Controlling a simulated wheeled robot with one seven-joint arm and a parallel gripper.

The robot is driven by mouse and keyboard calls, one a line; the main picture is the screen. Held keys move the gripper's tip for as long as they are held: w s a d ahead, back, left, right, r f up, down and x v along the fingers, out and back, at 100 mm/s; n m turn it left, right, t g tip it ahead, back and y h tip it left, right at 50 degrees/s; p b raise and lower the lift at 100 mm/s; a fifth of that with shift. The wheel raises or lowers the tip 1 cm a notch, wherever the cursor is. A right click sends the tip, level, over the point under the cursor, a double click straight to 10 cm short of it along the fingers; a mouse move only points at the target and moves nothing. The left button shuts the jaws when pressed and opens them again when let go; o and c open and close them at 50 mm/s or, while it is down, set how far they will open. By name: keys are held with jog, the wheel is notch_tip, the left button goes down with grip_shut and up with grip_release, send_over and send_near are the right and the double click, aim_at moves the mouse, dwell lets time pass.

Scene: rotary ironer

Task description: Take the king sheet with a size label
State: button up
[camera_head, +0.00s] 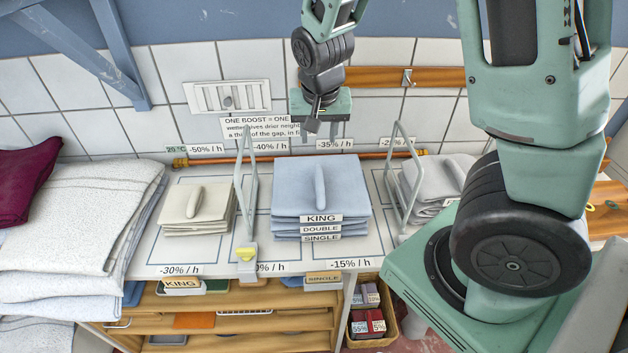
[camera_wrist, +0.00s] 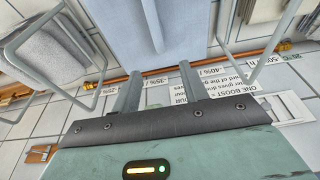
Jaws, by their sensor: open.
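The blue folded king sheet (camera_head: 300,178) lies on top of the middle stack, with a raised grip strip on it and a KING label (camera_head: 321,218) at its front edge. DOUBLE and SINGLE labels show below it. My gripper (camera_head: 323,135) is open and empty, behind and above the stack, fingers pointing down. In the wrist view the king sheet (camera_wrist: 118,22) shows beyond the open fingers (camera_wrist: 160,88), apart from them. Another KING label (camera_head: 182,284) is on the shelf edge below the left part of the table.
A cream stack (camera_head: 180,223) stands left and a grey stack (camera_head: 410,190) right, with wire dividers (camera_head: 247,200) between. White piled linen (camera_head: 80,230) with a dark red cloth (camera_head: 25,185) is at far left. A copper pipe (camera_head: 270,158) runs along the wall. A basket (camera_head: 372,325) stands below.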

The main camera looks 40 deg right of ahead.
jog(key=p, duration=0.2)
send_over(319, 172)
jog(key=s+a, duration=0.1)
jog(key=f, duration=0.8)
jog(key=shift+s+a+f, duration=0.1)
jog(key=shift+a+f, duration=0.1)
jog(key=shift+f, duration=0.15)
jog(key=shift+d+f+p, duration=0.25)
jog(key=shift+f+p, duration=0.2)
jog(key=shift+f, duration=0.25)
jog(key=shift+p+x, duration=0.8)
jog(key=shift+x, duration=1.1)
grip_shut()
